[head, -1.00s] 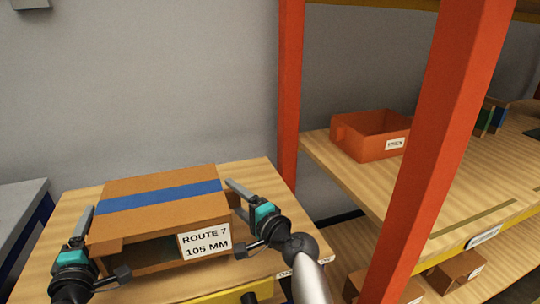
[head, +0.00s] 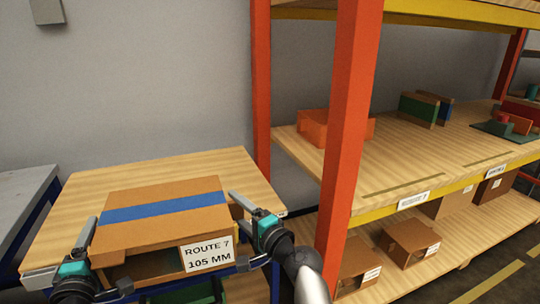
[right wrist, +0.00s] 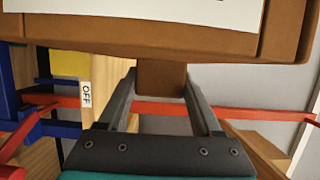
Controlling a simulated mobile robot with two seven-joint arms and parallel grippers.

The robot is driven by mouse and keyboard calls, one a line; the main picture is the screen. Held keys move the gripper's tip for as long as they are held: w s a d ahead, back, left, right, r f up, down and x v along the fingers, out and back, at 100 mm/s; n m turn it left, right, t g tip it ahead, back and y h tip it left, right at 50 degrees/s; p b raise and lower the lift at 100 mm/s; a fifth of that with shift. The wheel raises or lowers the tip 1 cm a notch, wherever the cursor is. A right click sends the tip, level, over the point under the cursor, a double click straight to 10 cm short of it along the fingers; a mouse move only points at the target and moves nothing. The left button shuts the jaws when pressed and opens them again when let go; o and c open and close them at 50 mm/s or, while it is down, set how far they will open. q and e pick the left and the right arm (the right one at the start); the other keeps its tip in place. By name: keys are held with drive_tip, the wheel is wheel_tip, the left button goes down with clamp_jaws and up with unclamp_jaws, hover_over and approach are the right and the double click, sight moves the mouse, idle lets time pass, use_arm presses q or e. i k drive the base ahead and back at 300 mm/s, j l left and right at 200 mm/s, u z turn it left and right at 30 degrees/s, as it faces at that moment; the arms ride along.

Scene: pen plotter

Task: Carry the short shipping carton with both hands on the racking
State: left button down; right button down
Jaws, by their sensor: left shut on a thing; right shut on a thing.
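The short shipping carton (head: 165,190) is brown with a blue tape stripe and a label reading "ROUTE 7 105 MM". It is level in the head view, between my two grippers. My left gripper (head: 101,262) is shut on its left side. My right gripper (head: 243,234) is shut on its right side; in the right wrist view my right gripper (right wrist: 160,88) has its fingers either side of a brown tab below the carton (right wrist: 150,38). The racking has orange uprights (head: 350,120) and a wooden upper shelf (head: 400,165) to the right. The carton's underside is hidden in the head view.
A wooden table (head: 75,190) stands behind and under the carton; a grey bench (head: 20,200) is at far left. The upper shelf bears an orange bin (head: 313,130) and green and blue pieces (head: 420,108). Brown cartons (head: 408,242) fill parts of the lower shelf. The upper shelf's middle is clear.

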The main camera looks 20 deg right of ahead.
sight(383, 168)
drive_tip(key=k+z, duration=0.1)
drive_tip(key=z, duration=2.65)
drive_tip(key=i+j+z, duration=0.1)
drive_tip(key=z, duration=0.25)
drive_tip(key=i+j+z, duration=0.15)
drive_tip(key=z, duration=0.15)
drive_tip(key=i+j, duration=0.7)
drive_tip(key=j, duration=0.15)
drive_tip(key=i+j, duration=0.55)
drive_tip(key=i, duration=0.15)
drive_tip(key=i+u, duration=0.1)
drive_tip(key=i, duration=0.65)
drive_tip(key=u, duration=0.9)
drive_tip(key=i+l, duration=0.05)
